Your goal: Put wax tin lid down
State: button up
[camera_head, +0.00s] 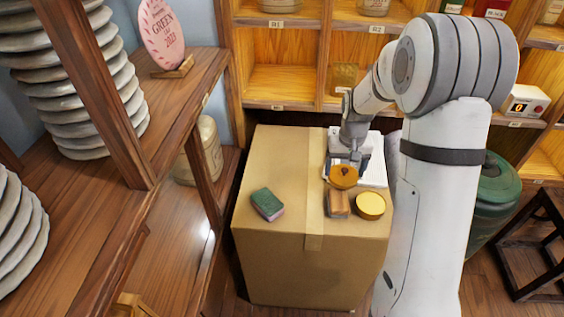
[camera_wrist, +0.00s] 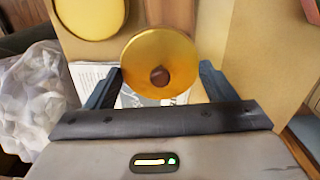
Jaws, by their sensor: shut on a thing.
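The wax tin lid (camera_head: 343,177) is a round golden disc with a dark brown knob in its middle. My gripper (camera_head: 345,168) is shut on it over the cardboard box. In the wrist view the lid (camera_wrist: 160,50) sits between the two fingers of my gripper (camera_wrist: 160,70), knob facing the camera. The round golden wax tin (camera_head: 370,206) stands on the box, to the right of and nearer than the lid. It shows in the wrist view at the top left (camera_wrist: 90,12). Whether the lid touches anything beneath is unclear.
The cardboard box (camera_head: 270,260) also bears a green and pink sponge (camera_head: 267,204), a brown block (camera_head: 338,204) just in front of the lid, and a printed sheet (camera_head: 374,170) behind. Wooden shelves (camera_head: 280,85) stand behind.

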jog(key=w+a+r+n, duration=0.2)
jog(key=w+a, duration=0.5)
jog(key=a, duration=0.2)
jog(key=n, duration=0.2)
send_near(282, 162)
notch_tip(282, 162, down, 6)
jog(key=shift+f+b, duration=0.2)
jog(key=shift+b, duration=0.1)
jog(key=shift+f, duration=0.15)
jog(key=o, duration=0.9)
jog(key=shift+o, duration=0.2)
notch_tip(282, 162, up, 12)
jog(key=p, duration=0.1)
jog(key=shift+r+p, duration=0.2)
jog(key=shift+p, duration=0.1)
